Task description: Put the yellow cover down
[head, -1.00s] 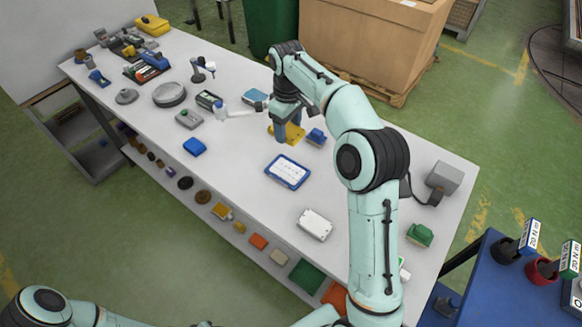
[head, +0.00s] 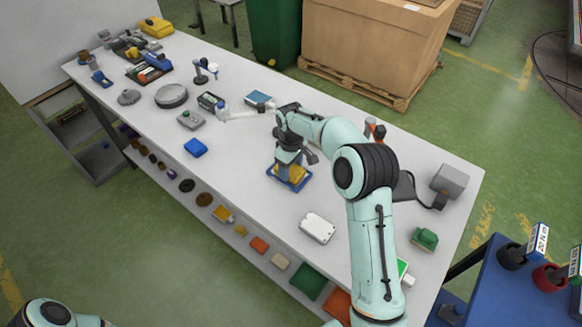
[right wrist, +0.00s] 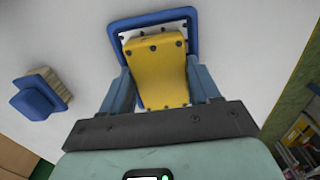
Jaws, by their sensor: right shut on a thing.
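The yellow cover (head: 297,174) is between the fingers of my right gripper (head: 288,166), which is shut on it. In the right wrist view the cover (right wrist: 157,66) shows as a bent yellow plate with dark screw holes, with a blue finger on either side. It is over the white-faced, blue-rimmed tray (head: 272,174), which also shows in the right wrist view (right wrist: 140,20). The cover and gripper hide much of the tray's middle. I cannot tell whether the cover touches it. My left gripper is out of view.
A white box (head: 318,227) lies nearer the front edge, a blue block (head: 195,147) to the left. A grey box (head: 448,180) and a green object (head: 424,238) are at the right. A blue object with a tan block (right wrist: 38,98) lies beside the tray. Bare tabletop surrounds the tray.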

